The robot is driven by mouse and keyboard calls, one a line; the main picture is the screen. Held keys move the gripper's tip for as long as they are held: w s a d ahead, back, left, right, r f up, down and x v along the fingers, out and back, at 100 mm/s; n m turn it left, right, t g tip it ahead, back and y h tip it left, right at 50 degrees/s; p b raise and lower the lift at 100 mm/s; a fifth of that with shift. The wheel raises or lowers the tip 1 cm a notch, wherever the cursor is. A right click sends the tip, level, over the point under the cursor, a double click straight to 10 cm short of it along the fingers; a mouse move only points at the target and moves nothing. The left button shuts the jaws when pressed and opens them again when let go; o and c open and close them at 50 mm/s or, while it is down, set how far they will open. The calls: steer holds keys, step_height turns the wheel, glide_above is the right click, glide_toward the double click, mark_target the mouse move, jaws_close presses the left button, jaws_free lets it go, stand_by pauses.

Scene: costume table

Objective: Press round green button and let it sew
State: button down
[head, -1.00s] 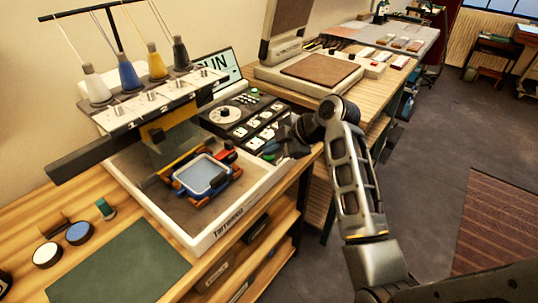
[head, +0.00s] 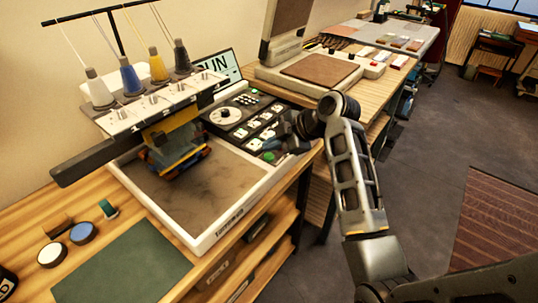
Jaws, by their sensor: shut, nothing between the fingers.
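The embroidery machine (head: 233,208) stands on the wooden bench, with several thread cones on top. The control panel (head: 243,118) has a dial and several switches. A round green button (head: 269,156) shows at the panel's near right end. My gripper (head: 279,146) is shut and empty, right beside the button. I cannot tell whether it touches it. The screen (head: 219,66) behind, partly hidden, reads "RUN".
A heat press (head: 308,75) stands on the bench behind the machine. A green mat (head: 120,265), a white disc (head: 52,254), a blue disc (head: 83,233) and a green spool (head: 108,208) lie at front left. Open floor (head: 440,130) lies to the right.

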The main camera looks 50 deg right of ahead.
mark_target(272, 157)
steer(key=shift+r+p, duration=2.1)
steer(key=shift+r, duration=0.45)
